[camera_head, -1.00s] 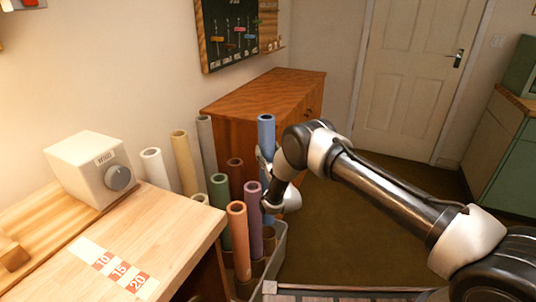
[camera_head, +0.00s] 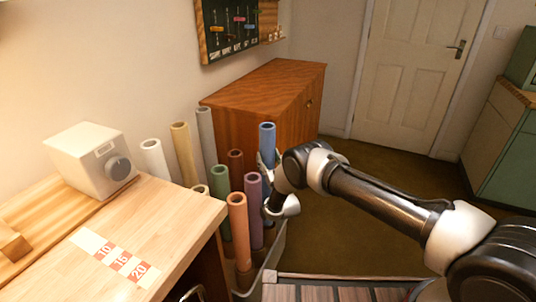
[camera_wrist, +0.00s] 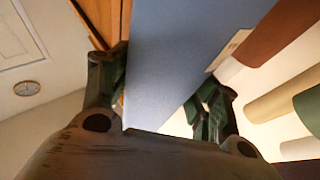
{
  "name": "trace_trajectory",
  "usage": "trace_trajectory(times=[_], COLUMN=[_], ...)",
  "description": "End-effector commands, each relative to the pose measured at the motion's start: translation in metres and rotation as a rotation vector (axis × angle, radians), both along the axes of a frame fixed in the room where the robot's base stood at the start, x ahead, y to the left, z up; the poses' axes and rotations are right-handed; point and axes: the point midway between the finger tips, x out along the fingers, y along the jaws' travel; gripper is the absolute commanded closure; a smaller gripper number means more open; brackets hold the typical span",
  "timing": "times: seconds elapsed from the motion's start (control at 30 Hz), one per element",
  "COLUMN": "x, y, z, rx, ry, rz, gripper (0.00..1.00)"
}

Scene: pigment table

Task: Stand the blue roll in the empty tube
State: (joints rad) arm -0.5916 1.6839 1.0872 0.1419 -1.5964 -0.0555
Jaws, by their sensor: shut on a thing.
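The blue roll (camera_head: 267,136) stands near upright at the right side of the group of rolls. My gripper (camera_head: 268,168) is shut on it from the right, below its top end. In the wrist view the blue roll (camera_wrist: 190,60) passes between the two fingers of my gripper (camera_wrist: 160,95). The roll's lower end is hidden behind my gripper and the other rolls. A grey bin (camera_head: 275,250) holds tubes, and an empty tube is hard to make out among them; I cannot tell whether the blue roll is in one.
Orange (camera_head: 237,225), purple (camera_head: 254,205), green (camera_head: 221,210), brown (camera_head: 236,165), yellow (camera_head: 183,150), grey (camera_head: 205,135) and white (camera_head: 154,158) rolls stand close by on the left. A wooden bench (camera_head: 185,215) is at left, a wooden cabinet (camera_head: 265,90) behind. Floor at right is clear.

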Motion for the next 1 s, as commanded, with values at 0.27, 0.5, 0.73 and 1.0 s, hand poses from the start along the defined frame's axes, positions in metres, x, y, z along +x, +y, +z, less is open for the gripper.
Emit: trace_trajectory(times=[0.27,0.5,0.73,1.0], x=[0.000,0.000,0.000,0.000], y=[0.000,0.000,0.000,0.000], z=[-0.022,-0.043,-0.062,-0.082], rx=[0.002,0.001,0.001,0.002], ry=[-0.004,-0.002,-0.003,-0.004], rz=[0.000,0.000,0.000,0.000], gripper=[0.82,0.82,0.82,0.82])
